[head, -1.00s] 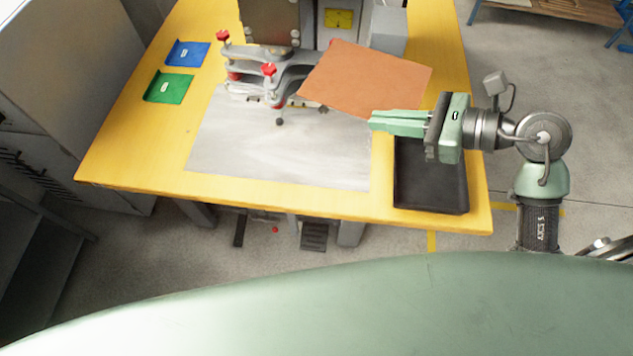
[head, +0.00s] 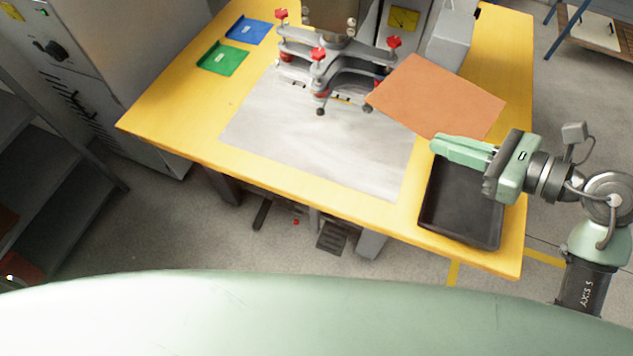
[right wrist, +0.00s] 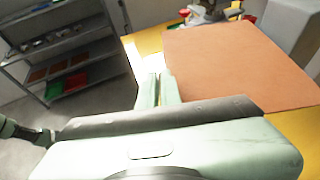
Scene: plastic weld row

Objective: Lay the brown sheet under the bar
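The brown sheet (head: 440,98) is held up flat at the right of the machine, above the table and the black tray. My right gripper (head: 437,144) is shut on the sheet's near edge. The sheet also shows in the right wrist view (right wrist: 240,62), reaching out beyond the fingers (right wrist: 158,88). The bar is not clearly told apart in the machine; the grey clamp frame with red knobs (head: 335,62) stands left of the sheet, over a grey metal plate (head: 320,150). The sheet's left corner is near the frame's right arm. My left gripper is out of view.
The black tray (head: 461,205) lies empty at the table's right front. A blue tray (head: 248,31) and a green tray (head: 223,59) lie at the back left of the yellow table (head: 170,120). The grey plate is bare in front of the machine.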

